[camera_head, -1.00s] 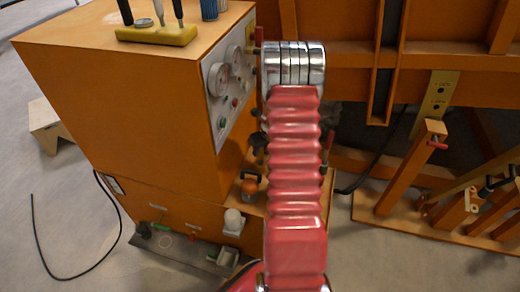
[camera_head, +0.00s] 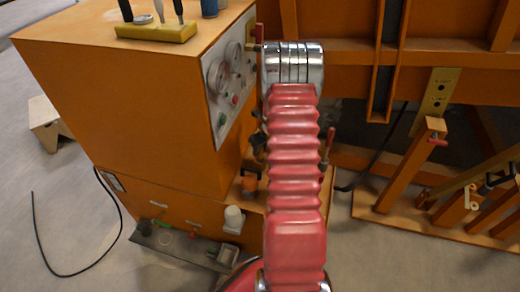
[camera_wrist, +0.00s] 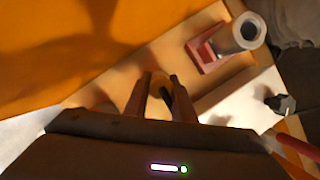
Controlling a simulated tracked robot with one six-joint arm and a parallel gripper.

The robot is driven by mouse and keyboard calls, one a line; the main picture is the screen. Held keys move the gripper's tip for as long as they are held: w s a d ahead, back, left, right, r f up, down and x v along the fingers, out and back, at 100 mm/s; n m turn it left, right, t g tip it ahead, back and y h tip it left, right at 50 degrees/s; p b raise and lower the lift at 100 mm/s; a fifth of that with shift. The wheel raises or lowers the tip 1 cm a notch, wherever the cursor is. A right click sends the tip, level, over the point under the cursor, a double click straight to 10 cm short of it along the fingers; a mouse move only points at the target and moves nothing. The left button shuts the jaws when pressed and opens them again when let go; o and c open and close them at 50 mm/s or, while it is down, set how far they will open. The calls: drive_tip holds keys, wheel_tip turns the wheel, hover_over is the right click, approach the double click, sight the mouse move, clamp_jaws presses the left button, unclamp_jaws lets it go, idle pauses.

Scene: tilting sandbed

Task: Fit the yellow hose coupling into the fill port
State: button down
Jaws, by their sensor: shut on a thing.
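In the wrist view my gripper (camera_wrist: 160,98) is shut on a yellow piece (camera_wrist: 157,84), which looks like the hose coupling. Only part of the piece shows between the two brown fingers, with a dark gap or opening beside it. A grey round tube with a dark open mouth (camera_wrist: 248,29) stands in a red base at the upper right, apart from the gripper. I cannot tell whether this is the fill port. In the head view my red ribbed arm hides the gripper and the coupling.
A large orange cabinet (camera_head: 125,110) with gauges (camera_head: 234,54) stands left of my arm. A white cup-like part (camera_head: 234,219) sits low on its front. Orange beams (camera_head: 402,167) stand at the right. A black cable (camera_head: 65,274) lies on open floor at the left.

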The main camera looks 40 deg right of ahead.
drive_tip(key=shift+f, duration=0.2)
drive_tip(key=c, duration=1.4)
unclamp_jaws()
drive_tip(key=v, duration=1.3)
drive_tip(key=shift+r, duration=0.35)
